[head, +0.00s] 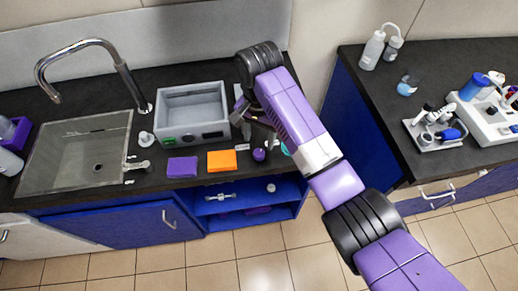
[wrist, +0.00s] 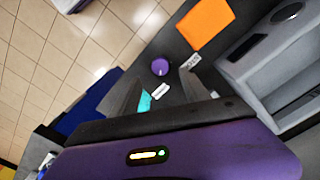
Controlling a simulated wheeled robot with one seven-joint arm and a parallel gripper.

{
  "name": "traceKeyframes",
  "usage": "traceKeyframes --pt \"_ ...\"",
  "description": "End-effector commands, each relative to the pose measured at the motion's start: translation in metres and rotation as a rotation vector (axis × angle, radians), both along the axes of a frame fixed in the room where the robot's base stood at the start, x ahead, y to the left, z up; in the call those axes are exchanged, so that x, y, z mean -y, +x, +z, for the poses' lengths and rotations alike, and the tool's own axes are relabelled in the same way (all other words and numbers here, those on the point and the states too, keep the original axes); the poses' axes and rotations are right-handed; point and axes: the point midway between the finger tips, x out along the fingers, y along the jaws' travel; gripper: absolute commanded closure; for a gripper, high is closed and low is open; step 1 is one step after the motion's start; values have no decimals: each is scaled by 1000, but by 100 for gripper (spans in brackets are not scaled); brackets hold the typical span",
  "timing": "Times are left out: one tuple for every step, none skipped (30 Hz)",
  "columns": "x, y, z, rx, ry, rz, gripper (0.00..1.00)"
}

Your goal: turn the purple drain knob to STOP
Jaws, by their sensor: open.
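The purple drain knob (head: 259,154) sits near the front edge of the dark counter, to the right of the orange cloth. In the wrist view the purple knob (wrist: 160,67) shows as a round cap with a pale mark on top. My gripper (head: 243,112) is above the counter behind the knob, beside the grey water bath. In the wrist view my gripper (wrist: 163,88) is open, and the knob appears beyond and between its fingers, not touching them.
A teal thing (wrist: 145,101) is close to the knob, partly hidden by a finger. The grey water bath (head: 193,111), orange cloth (head: 222,160) and purple cloth (head: 182,166) are to the left. A sink (head: 75,155) is farther left. Open blue shelves (head: 225,205) are below.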

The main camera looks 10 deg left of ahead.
Motion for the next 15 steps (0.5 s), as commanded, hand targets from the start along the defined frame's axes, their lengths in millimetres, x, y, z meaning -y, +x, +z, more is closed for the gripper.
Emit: traceKeyframes --pt "1 -1 -6 -3 -1 0 46" --pt "1 -1 -10 -3 -1 0 46" --pt "1 -1 -16 -1 -1 0 46" --pt "1 -1 -21 -3 -1 -1 46" --pt "1 -1 -25 -1 -1 0 46" --pt "1 -1 -32 -2 -2 0 46" --pt "1 -1 -37 -1 -1 0 46" --pt "1 -1 -41 -1 -1 1 46" --pt "1 -1 -47 0 0 0 46" --pt "1 0 -51 0 0 1 46" --pt "1 0 -55 0 0 1 46" --pt "0 0 -59 0 1 1 46" --pt "0 0 -62 0 1 2 46" --pt "0 0 -64 1 1 2 46" --pt "0 0 -67 2 2 2 46"
